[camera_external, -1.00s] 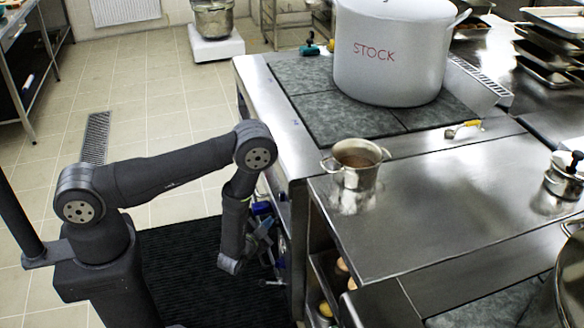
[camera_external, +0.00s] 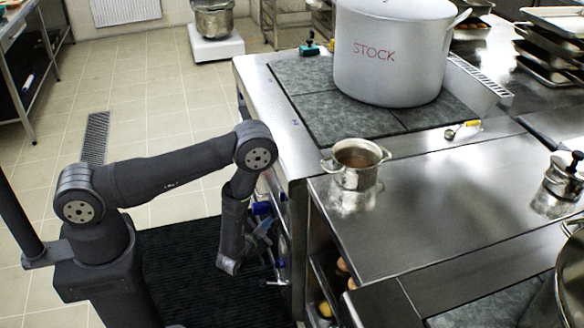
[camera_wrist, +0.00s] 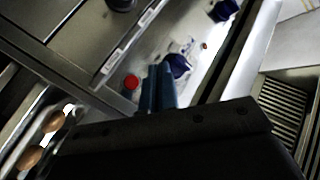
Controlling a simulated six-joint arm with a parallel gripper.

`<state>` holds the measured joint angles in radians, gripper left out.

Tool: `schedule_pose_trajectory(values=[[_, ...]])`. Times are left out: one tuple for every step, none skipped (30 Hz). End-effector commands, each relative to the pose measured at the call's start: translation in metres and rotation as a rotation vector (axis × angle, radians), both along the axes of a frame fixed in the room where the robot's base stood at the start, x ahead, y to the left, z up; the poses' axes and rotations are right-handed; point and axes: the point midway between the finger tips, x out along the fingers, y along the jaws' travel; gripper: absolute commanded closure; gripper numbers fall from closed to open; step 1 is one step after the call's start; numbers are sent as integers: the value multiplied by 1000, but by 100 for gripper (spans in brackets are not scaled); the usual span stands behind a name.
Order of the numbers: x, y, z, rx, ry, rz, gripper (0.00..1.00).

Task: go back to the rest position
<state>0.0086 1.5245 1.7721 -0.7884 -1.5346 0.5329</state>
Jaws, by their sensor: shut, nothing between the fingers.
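My gripper shows in the wrist view as a pair of blue fingers (camera_wrist: 158,88), closed together with nothing between them. They point toward a light panel with blue knobs (camera_wrist: 177,66) and a red button (camera_wrist: 131,82). In the external view my arm is folded, with its last links hanging down in front of the stove. The gripper end there is low beside the stove front, small and partly hidden among blue parts, so its fingers are hard to pick out.
A large white STOCK pot (camera_external: 392,55) stands on the stove's dark plates. A small two-handled pot (camera_external: 356,165) with brown contents stands on the steel counter (camera_external: 450,205). A yellow-ended utensil (camera_external: 463,130) lies behind it. Open shelves are below the counter. A black mat (camera_external: 190,265) covers the floor.

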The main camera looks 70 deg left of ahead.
Motion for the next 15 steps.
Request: schedule_pose_trajectory(values=[[6,0,0,0,-2,0,100],[9,0,0,0,-3,0,100],[14,0,1,-1,-4,0,100],[18,0,1,-1,-4,0,100],[23,0,1,-1,-4,0,100],[21,0,0,0,2,0,100],[13,0,0,0,5,0,100],[7,0,0,0,5,0,100],[0,0,0,0,5,0,100],[-5,0,0,0,5,0,100],[-11,0,0,0,4,-1,100],[-18,0,0,0,5,0,100],[-23,0,-1,0,5,0,100],[-27,0,0,1,4,0,100],[-32,0,0,1,4,0,100]])
